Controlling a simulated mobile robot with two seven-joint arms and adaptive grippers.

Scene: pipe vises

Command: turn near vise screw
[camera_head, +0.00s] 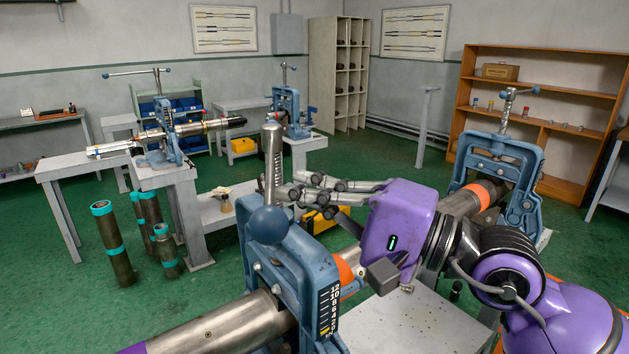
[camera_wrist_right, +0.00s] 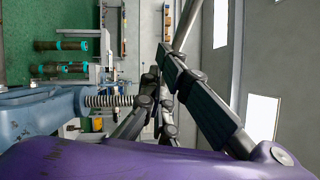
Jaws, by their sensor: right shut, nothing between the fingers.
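The near vise is a blue frame (camera_head: 290,275) at the front centre, with a steel pipe through it. Its grey screw (camera_head: 272,165) stands upright from the top, and a dark blue ball (camera_head: 268,225) shows in front of its lower part. In the right wrist view the threaded screw (camera_wrist_right: 105,100) lies sideways beside my fingers. My left gripper is out of view.
A second blue vise (camera_head: 497,165) stands at the right, behind my right arm. More vises stand on grey benches at the back left, with a long pipe (camera_head: 210,126). Several teal-banded pipes (camera_head: 112,240) stand on the green floor. A wooden shelf (camera_head: 545,105) is at the back right.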

